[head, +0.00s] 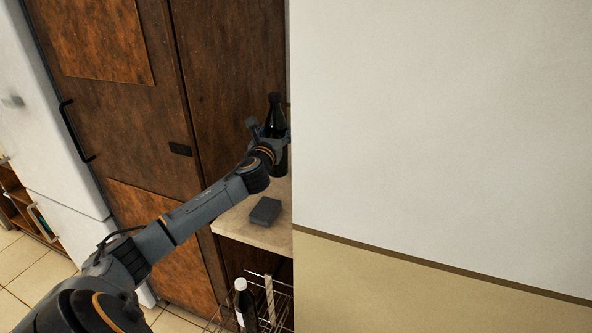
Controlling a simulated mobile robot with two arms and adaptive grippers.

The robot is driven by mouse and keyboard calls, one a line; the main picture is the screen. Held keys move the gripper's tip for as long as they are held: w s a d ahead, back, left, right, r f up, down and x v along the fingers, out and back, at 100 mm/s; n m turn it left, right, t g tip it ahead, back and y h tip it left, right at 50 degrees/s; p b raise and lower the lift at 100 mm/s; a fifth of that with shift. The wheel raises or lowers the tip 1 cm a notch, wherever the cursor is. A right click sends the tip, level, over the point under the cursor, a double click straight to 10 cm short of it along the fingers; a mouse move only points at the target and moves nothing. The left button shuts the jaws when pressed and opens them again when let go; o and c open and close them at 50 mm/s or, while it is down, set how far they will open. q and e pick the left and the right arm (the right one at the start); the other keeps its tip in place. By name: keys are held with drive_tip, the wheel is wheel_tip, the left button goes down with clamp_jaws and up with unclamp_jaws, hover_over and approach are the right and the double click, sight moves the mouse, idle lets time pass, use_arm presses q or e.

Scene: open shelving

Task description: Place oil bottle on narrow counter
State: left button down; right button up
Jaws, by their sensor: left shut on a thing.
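A dark oil bottle (275,108) stands upright in my left gripper (268,128), which is shut on it. The gripper and bottle are over the narrow counter (240,226), close to the white wall's edge. The arm comes up from the lower left. The bottle's lower part is partly hidden by the gripper, and I cannot tell whether its base touches the counter. My right gripper is not in view.
A small dark block (265,211) lies on the counter. Below is a wire rack (279,290) with a dark, white-capped bottle (243,305). A brown wooden cabinet (120,120) stands behind, and a white wall (440,130) closes off the right.

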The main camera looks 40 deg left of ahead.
use_arm(q)
drive_tip(key=f, duration=0.4)
drive_tip(key=shift+s+f, duration=0.35)
drive_tip(key=shift+w+f+b, duration=0.1)
drive_tip(key=shift+f+b, duration=0.55)
drive_tip(key=shift+f, duration=1.5)
drive_tip(key=c, duration=0.5)
unclamp_jaws()
drive_tip(key=shift+f, duration=0.15)
drive_tip(key=shift+o, duration=0.4)
drive_tip(key=v, duration=1.2)
drive_tip(key=shift+d, duration=0.1)
